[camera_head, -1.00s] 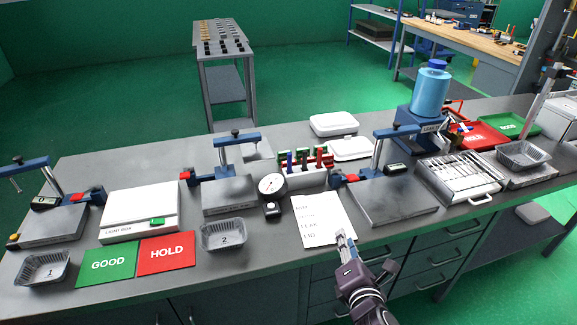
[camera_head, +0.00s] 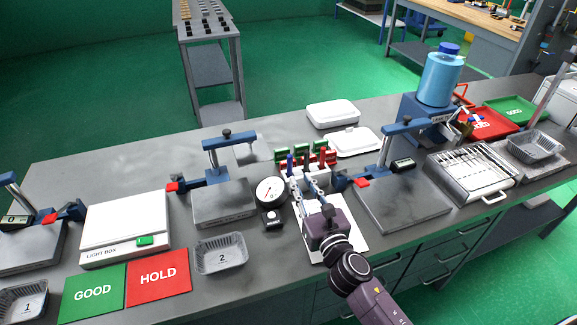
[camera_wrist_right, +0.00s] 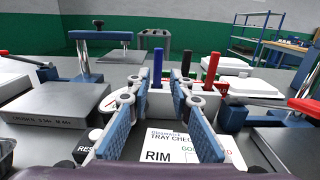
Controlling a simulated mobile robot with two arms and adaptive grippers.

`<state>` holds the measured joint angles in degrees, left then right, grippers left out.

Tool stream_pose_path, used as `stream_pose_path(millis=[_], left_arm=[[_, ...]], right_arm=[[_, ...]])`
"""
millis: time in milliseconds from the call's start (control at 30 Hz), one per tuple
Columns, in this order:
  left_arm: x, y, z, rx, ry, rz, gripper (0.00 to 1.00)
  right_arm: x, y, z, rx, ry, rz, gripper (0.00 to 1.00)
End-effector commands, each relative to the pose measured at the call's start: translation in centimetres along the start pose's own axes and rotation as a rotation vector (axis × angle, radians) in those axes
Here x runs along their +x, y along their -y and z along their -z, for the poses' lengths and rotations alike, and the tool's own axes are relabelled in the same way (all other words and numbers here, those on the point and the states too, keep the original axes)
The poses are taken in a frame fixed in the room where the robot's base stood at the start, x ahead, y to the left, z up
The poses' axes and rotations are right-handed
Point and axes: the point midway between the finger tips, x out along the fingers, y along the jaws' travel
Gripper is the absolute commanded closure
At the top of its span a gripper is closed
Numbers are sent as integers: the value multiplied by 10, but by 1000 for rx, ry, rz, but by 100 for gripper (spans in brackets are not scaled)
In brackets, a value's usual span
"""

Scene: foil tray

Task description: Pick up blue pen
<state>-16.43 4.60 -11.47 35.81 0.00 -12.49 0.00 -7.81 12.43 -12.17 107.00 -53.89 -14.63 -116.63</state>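The blue pen (camera_head: 290,162) stands upright in a white holder (camera_head: 318,177) near the middle of the bench. It also shows upright in the right wrist view (camera_wrist_right: 158,66), just beyond the gap between my fingers. My right gripper (camera_head: 311,186) is over the paper sheet, on the near side of the holder. In the right wrist view (camera_wrist_right: 160,92) its two fingers are spread with nothing between them. They appear apart from the pen. The pen's lower part is partly hidden. My left gripper is not in view.
A black pen (camera_wrist_right: 186,62) and a red pen (camera_wrist_right: 211,67) stand close to the right of the blue one. A dial gauge (camera_head: 269,190) is left of the holder. A grey scale platform (camera_head: 400,203) stands to the right. The printed sheet (camera_head: 356,233) lies below my gripper.

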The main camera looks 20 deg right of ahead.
Motion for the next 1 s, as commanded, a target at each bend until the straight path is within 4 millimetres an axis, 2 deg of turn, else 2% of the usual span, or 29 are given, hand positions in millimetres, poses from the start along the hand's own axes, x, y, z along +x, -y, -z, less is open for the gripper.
stream_pose_path(millis=[33,100,233,333,433,600,800,1000], left_arm=[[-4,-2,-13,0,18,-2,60],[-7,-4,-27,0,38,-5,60],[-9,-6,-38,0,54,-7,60],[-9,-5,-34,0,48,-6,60],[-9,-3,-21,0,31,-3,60],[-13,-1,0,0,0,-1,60],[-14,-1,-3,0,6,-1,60],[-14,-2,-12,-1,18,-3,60]], right_arm=[[10,0,-3,2,2,1,80],[21,0,-3,3,2,1,80],[34,0,-1,3,0,2,80],[39,0,0,3,0,1,80],[46,-1,0,4,0,2,80],[68,-3,2,7,0,3,80],[88,-3,3,5,0,1,80],[90,-3,4,4,0,1,80]])
